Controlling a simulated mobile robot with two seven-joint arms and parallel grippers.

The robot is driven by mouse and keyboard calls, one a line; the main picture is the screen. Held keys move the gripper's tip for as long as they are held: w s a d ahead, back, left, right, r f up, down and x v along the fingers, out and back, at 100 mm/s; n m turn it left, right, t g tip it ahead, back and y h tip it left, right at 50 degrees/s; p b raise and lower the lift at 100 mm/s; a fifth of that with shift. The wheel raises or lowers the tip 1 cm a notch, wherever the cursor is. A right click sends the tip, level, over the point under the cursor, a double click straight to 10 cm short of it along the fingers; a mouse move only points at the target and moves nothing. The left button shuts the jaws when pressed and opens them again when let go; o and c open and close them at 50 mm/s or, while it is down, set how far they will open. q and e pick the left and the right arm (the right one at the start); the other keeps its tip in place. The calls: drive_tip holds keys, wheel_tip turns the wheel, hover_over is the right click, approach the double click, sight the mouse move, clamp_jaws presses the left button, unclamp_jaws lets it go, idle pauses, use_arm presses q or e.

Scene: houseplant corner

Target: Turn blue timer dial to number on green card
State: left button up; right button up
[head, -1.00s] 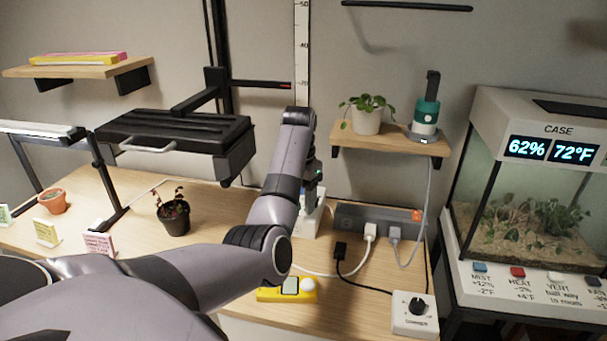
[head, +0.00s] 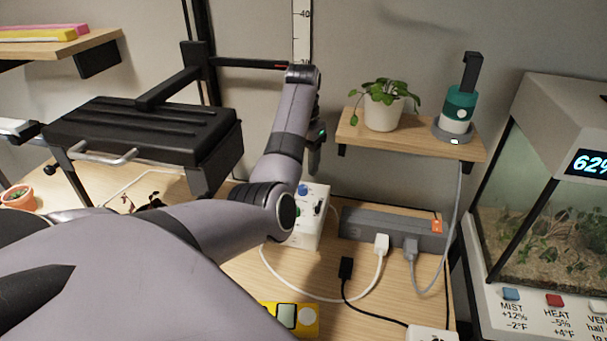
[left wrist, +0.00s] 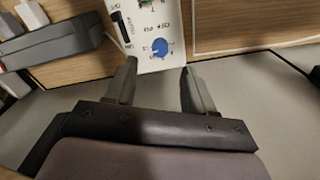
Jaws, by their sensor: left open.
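The white timer box (head: 312,225) stands on the bench behind my left arm, which hides part of it. Its blue dial (head: 303,189) is near the top. In the left wrist view the blue dial (left wrist: 160,47) has a pale pointer mark and small printing around it; the numbers are too small to read. My left gripper (left wrist: 158,70) is open and empty, its two fingers spread to either side below the dial in that view, not closed on it. In the head view the gripper (head: 315,160) hangs just above the box. The green card and my right gripper are not in view.
A grey power strip (head: 385,232) with plugs and cords lies right of the box. A shelf (head: 365,140) above holds a potted plant (head: 384,105) and a teal device (head: 459,105). A black lamp-like panel (head: 140,130) is at left, a glass case (head: 535,180) at right.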

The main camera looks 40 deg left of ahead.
sight(303, 187)
use_arm(q)
drive_tip(key=shift+w+f, duration=0.1)
drive_tip(key=shift+f, duration=3.45)
clamp_jaws()
